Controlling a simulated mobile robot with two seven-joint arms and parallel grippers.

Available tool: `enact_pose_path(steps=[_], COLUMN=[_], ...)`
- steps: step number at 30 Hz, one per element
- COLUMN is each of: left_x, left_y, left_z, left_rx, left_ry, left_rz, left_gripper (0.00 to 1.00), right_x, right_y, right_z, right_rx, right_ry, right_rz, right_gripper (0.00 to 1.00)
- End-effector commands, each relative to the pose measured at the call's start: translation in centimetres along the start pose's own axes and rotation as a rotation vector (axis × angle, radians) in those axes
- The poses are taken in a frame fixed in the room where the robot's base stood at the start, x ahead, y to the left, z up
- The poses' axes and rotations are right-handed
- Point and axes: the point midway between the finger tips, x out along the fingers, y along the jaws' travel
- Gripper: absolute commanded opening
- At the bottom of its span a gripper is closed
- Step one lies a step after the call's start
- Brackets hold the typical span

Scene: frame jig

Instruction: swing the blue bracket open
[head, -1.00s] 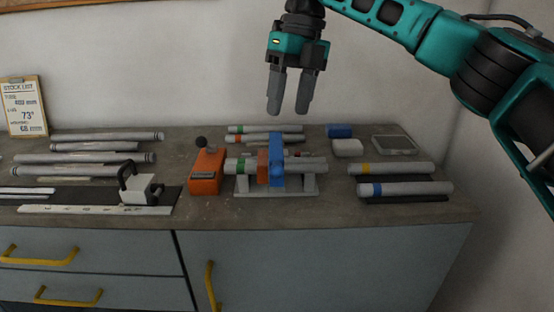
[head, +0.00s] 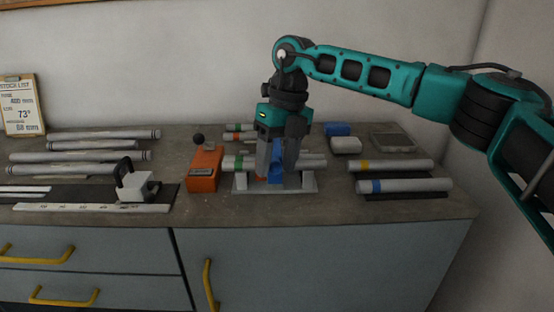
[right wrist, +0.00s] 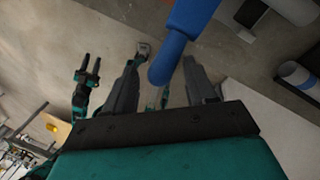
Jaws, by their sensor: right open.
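The blue bracket (head: 276,178) is on the grey jig (head: 306,186) on the bench, upright around the grey tubes, beside an orange block (head: 261,178). My right gripper (head: 277,170) points down over it, open, with one finger on each side of the bracket's upper part. The fingers hide much of the bracket. In the right wrist view the blue bar of the bracket (right wrist: 184,38) reaches between the open fingers, and I cannot tell whether they touch it. What looks like my left gripper (right wrist: 89,80) shows small at the left of that view, away from the bracket.
An orange device with a black knob (head: 204,168) stands just left of the jig. Tubes with yellow (head: 395,165) and blue bands (head: 410,186) lie to the right. A blue block (head: 338,129), a white block (head: 346,145) and a grey tray (head: 393,142) sit behind.

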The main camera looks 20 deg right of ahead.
Motion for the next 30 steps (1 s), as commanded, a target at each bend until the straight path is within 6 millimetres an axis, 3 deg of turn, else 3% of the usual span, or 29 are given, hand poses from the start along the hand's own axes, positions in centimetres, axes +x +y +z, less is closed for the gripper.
enact_pose_path(steps=[6, 23, 30], left_x=[-0.01, 0.01, 0.02], left_y=[0.0, 0.01, 0.02], left_z=[0.02, -0.01, -0.06], left_rx=[0.0, 0.0, 0.0], left_ry=[0.0, 0.0, 0.001], left_rz=[0.0, 0.0, 0.0], left_gripper=[0.43, 0.43, 0.43], right_x=[0.02, -0.02, -0.04], right_y=[-0.01, 0.05, 0.08], right_z=[-0.01, 0.0, 0.0], right_rx=[0.0, -0.001, -0.003], right_ry=[0.0, 0.0, 0.0], right_rz=[0.0, 0.0, 0.001], right_gripper=[0.54, 0.0, 0.0])
